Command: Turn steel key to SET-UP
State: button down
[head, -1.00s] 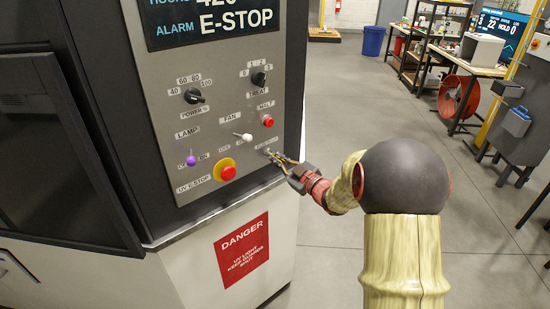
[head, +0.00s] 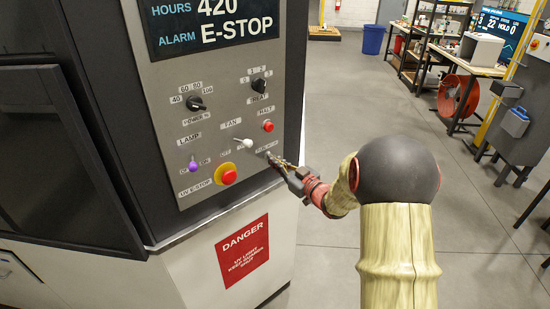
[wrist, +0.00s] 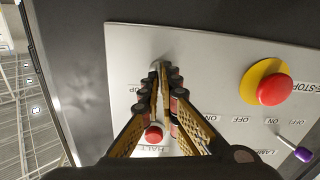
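The steel key (wrist: 158,63) shows in the wrist view as a grey metal piece on the light panel, at the tips of my fingers. My gripper (wrist: 161,80) has its two fingers drawn together on it, with little or no gap at the tips. In the head view my gripper (head: 271,157) reaches the lower right of the grey control panel (head: 222,130), where the key is mostly hidden behind the fingertips. The small labels around the key are partly covered and too blurred to read, so its exact setting cannot be told.
Near the key are a red HALT button (head: 268,126), a white-tipped FAN lever (head: 247,143), a purple-tipped LAMP lever (head: 193,165) and a red E-stop on yellow (head: 228,177). The screen (head: 215,22) reads E-STOP. Open floor lies to the right.

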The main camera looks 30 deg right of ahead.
jog(key=shift+d+m+p, duration=0.1)
jog(key=shift+m+p, duration=2.15)
jog(key=shift+m, duration=1.45)
jog(key=c, duration=2.3)
grip_release()
jog(key=shift+o, duration=1.1)
jog(key=s+d, duration=0.2)
jog(key=s, duration=0.9)
jog(key=shift+s+d, duration=0.15)
jog(key=shift+s, duration=0.25)
